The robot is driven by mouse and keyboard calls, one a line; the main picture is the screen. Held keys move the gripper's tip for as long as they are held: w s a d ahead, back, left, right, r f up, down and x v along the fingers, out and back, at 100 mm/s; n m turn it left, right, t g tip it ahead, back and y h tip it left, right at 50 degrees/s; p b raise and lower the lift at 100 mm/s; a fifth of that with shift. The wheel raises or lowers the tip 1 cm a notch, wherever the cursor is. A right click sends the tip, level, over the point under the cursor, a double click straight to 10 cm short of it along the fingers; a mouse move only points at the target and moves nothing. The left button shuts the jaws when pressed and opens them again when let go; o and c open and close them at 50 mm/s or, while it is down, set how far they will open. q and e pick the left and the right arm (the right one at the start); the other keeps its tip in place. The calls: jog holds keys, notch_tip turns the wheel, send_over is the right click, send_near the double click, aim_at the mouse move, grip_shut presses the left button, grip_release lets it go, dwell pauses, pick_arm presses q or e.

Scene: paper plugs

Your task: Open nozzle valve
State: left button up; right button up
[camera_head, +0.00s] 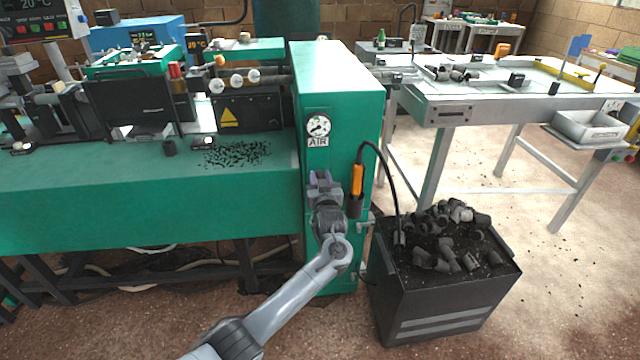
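An air nozzle with an orange handle (357,178) hangs upright in a dark holder on the front of the green machine cabinet. A black hose (385,160) loops from its top to the right and down. A round gauge (318,126) with the label AIR is above my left gripper. My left gripper (320,179) is in front of the cabinet, below the gauge and just left of the orange handle, apart from it in the picture. I cannot tell whether its fingers are open. No valve lever shows clearly; the gripper covers part of the panel. My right gripper is out of view.
A black bin (445,300) full of dark pipe fittings (455,240) stands right of the cabinet. The green machine bed (150,205) extends left with black scraps on it. A white table (500,105) with a tray (590,127) is at the right.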

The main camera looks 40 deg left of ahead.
pick_arm(q)
jog(key=shift+c, duration=1.4)
jog(key=shift+s+a+f+n, duration=0.1)
jog(key=shift+s+a+n, duration=0.2)
jog(key=shift+n, duration=0.5)
jog(key=shift+s+a+f+n, duration=0.1)
jog(key=shift+s+a+n, duration=0.2)
jog(key=shift+n, duration=0.5)
jog(key=shift+s+a+f+n+b, duration=0.2)
jog(key=shift+s+a+n+b, duration=0.1)
jog(key=shift+n, duration=0.45)
jog(key=shift+s+a+f+n+b, duration=0.15)
jog(key=shift+s+a+n+b, duration=0.15)
jog(key=shift+n, duration=0.45)
